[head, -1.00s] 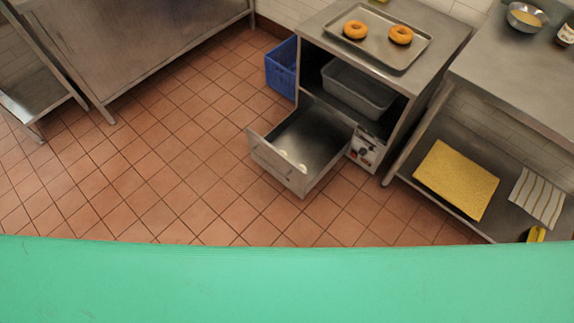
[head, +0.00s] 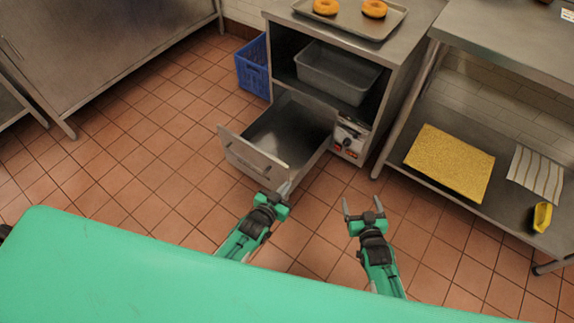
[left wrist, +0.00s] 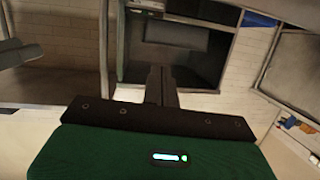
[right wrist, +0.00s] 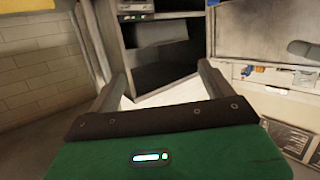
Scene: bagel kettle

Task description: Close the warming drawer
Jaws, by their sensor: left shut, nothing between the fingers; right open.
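The warming drawer (head: 262,158) is pulled out of the lower part of the steel cabinet (head: 398,75), its front panel towards me. Its inside looks empty. My left gripper (head: 285,187) is shut and empty at the right end of the drawer front; I cannot tell whether it touches. Its closed fingers also show in the left wrist view (left wrist: 161,86). My right gripper (head: 362,202) is open and empty, to the right of the drawer and in front of the control panel (head: 349,138). Its spread fingers show in the right wrist view (right wrist: 165,85).
A grey tub (head: 338,80) sits on the shelf above the drawer. A tray (head: 352,24) with two bagels is on top. A blue crate (head: 253,70) stands left of the cabinet. A steel table with a low shelf (head: 412,170) stands right. Tiled floor before the drawer is clear.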

